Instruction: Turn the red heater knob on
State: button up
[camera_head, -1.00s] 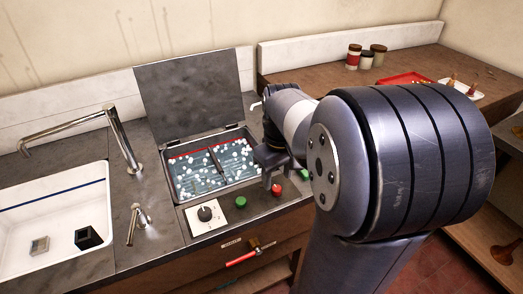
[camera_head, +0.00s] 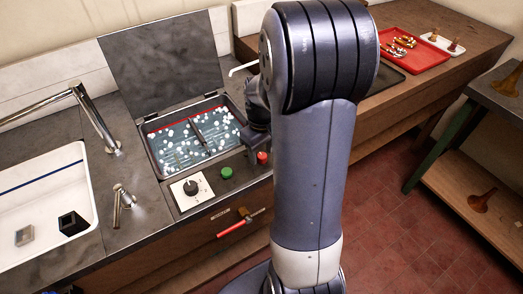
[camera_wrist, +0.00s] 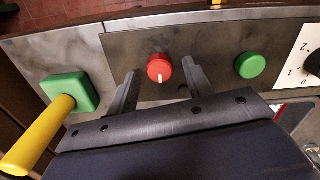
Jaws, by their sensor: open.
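The red heater knob (camera_wrist: 160,68) is round with a white pointer line and sits on the dark metal panel. In the wrist view my gripper (camera_wrist: 157,75) is open, with one finger on each side of the knob and a gap to each. I cannot tell how deep the fingers reach around it. In the head view the red knob (camera_head: 262,157) is right of the green knob (camera_head: 226,173), and my gripper (camera_head: 252,142) is right beside it, partly hidden by my arm.
A green knob (camera_wrist: 250,65) and a black dial (camera_head: 190,187) on a white plate share the panel. A yellow lever on a green base (camera_wrist: 68,92) is on the other side. Behind is an open-lidded basin (camera_head: 155,160) of liquid with white floating balls.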

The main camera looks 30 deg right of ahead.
jog(key=shift+f, duration=0.15)
jog(key=shift+c, duration=0.2)
jog(key=c, duration=1)
jog(key=shift+o, duration=0.2)
